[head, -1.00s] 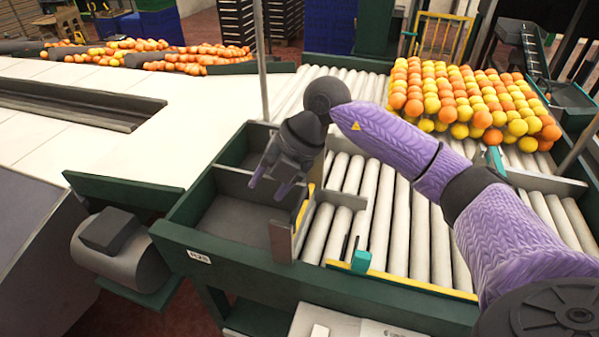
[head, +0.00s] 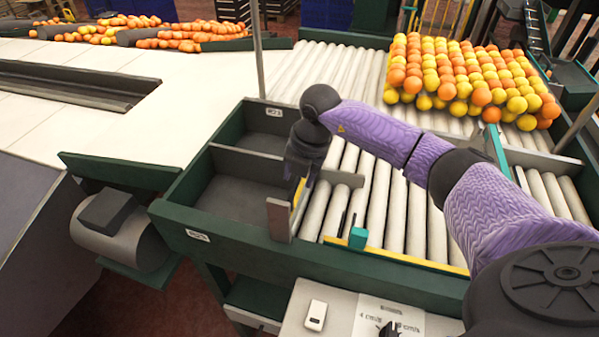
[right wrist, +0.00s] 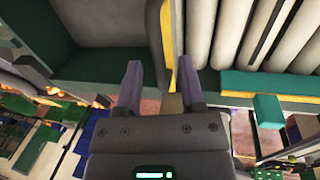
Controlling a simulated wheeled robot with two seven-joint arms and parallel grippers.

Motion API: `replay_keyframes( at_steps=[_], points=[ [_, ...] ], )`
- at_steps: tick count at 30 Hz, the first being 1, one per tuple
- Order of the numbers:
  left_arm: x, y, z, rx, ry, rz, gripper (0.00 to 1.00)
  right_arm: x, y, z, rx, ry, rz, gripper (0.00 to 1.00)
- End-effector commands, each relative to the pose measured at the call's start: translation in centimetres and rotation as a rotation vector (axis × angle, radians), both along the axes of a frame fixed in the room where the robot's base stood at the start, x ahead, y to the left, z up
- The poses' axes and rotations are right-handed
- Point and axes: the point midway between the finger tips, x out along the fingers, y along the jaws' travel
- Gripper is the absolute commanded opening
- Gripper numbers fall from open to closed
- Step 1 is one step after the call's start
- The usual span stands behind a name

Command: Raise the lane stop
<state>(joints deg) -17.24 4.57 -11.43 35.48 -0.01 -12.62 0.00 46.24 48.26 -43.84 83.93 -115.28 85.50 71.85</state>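A teal block (head: 357,238) sits on the yellow-edged front rail of the roller lanes, with thin dark prongs beside it; it also shows in the right wrist view (right wrist: 268,112). A grey upright plate with a yellow edge (head: 279,219) stands between the bin and the rollers. I cannot tell for certain which part is the lane stop. My right gripper (head: 299,188) hangs by the yellow-edged plate, left of the teal block, largely hidden by its wrist. In the right wrist view its fingers (right wrist: 160,88) are apart, with the plate's yellow edge beyond the gap. My left gripper is not in view.
The grey two-part bin (head: 235,205) lies left of the plate. Several rows of oranges and yellow fruit (head: 460,80) rest on the rollers at the back right. My right arm crosses the rollers.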

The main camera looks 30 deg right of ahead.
Motion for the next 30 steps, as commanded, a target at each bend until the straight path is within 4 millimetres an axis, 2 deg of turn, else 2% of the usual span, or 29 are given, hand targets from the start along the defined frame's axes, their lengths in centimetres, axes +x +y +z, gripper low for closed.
replay_keyframes(
  at_steps=[1, 6, 7, 30],
  points=[
    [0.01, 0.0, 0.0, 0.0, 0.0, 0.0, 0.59, 0.0, 0.0, 0.02, 0.0, 0.0, 0.0, 0.38],
    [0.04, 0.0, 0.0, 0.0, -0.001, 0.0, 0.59, 0.01, 0.01, 0.04, 0.001, -0.001, 0.0, 0.02],
    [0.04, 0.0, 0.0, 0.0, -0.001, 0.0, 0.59, 0.01, 0.01, 0.04, 0.001, -0.001, 0.0, 0.0],
    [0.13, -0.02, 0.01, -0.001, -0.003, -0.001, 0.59, 0.02, 0.02, 0.09, 0.001, -0.002, 0.0, 0.0]
  ],
)
